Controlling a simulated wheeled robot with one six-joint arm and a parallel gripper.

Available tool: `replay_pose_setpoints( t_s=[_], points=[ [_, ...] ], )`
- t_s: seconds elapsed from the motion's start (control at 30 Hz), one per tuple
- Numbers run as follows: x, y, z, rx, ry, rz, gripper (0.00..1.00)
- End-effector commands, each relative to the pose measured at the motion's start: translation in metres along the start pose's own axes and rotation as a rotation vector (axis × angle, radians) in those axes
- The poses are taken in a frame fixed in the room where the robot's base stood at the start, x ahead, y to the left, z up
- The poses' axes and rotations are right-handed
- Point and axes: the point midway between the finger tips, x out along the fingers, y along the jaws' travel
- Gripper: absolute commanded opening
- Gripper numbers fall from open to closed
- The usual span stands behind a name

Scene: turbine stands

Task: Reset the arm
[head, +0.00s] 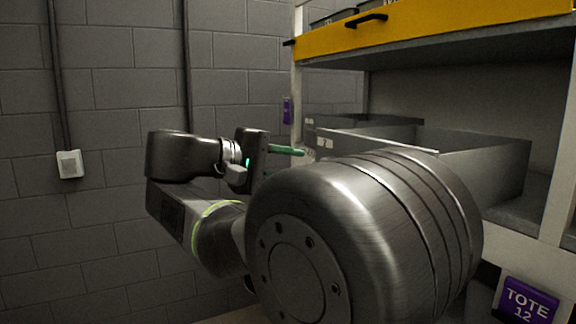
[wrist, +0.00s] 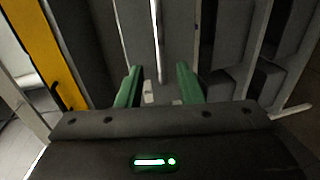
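My gripper (head: 286,162) is stretched out in front of the shelf unit in the head view, with its green fingers pointing right toward the shelf. In the wrist view my gripper (wrist: 159,85) shows two green fingers set apart with a gap between them. Nothing is held between the fingers. My arm is bent, and its large metal joint fills the lower middle of the head view, hiding part of the shelf.
A shelf unit with a yellow drawer front (head: 440,28) and grey bins (head: 485,165) stands at right. A purple sign reading TOTE 12 (head: 526,301) is at lower right. A grey block wall (head: 100,220) with a white box (head: 70,164) is at left.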

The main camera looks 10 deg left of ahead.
Motion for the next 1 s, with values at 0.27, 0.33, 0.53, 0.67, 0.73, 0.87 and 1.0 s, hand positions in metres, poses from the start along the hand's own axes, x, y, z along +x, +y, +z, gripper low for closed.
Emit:
replay_pose_setpoints(
  t_s=[0.27,0.33,0.53,0.67,0.73,0.87,1.0],
  points=[
    [0.001,0.000,0.000,0.000,-0.001,0.000,0.33],
    [0.004,0.000,0.000,0.000,-0.002,0.000,0.33],
    [0.026,0.001,0.001,0.000,-0.004,0.000,0.33],
    [0.047,0.001,0.001,0.000,-0.006,0.000,0.33],
    [0.057,0.001,0.001,0.001,-0.006,0.000,0.33],
    [0.077,0.001,0.001,0.000,-0.005,0.001,0.33],
    [0.098,0.001,0.001,0.000,-0.004,0.001,0.33]
  ],
)
